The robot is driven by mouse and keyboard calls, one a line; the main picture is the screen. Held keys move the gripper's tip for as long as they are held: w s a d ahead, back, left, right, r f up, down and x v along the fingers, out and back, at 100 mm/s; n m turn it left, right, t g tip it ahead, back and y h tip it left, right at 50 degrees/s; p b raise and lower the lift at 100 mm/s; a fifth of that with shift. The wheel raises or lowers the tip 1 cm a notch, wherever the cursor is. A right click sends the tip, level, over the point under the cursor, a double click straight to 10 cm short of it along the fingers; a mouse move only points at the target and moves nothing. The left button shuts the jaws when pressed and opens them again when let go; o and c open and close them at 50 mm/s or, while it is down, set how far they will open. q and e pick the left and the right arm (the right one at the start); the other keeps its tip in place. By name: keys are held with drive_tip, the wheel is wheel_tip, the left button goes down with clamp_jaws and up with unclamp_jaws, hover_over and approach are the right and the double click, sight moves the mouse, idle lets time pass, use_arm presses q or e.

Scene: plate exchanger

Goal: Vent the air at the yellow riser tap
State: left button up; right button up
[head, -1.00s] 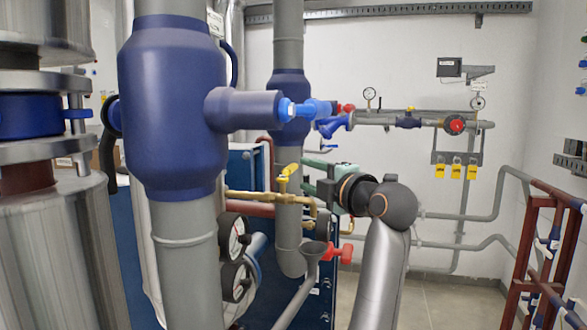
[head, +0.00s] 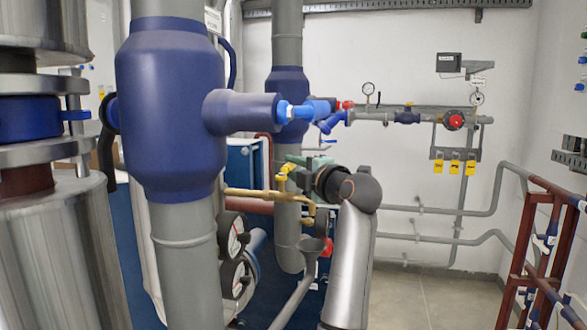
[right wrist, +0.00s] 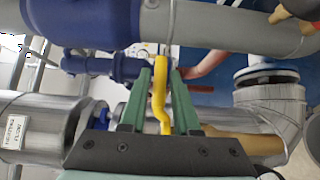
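The yellow riser tap (head: 283,172) sits on a thin brass pipe (head: 255,195) in front of the grey riser. Its bent yellow lever (right wrist: 160,95) shows in the right wrist view, lying between my two green fingers. My right gripper (right wrist: 160,76) is open, with a finger on each side of the lever and narrow gaps visible. In the head view my right gripper (head: 289,161) reaches the tap from the right, and its fingers partly overlap it. A grey funnel (head: 311,245) stands below the tap. My left gripper is not in view.
A large blue-sleeved pipe (head: 172,110) stands left of the tap, with two gauges (head: 234,255) low beside it. A red handle (head: 327,248) is close to my right forearm. Open floor (head: 430,290) lies to the right.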

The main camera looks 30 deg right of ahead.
clamp_jaws()
idle(1.0)
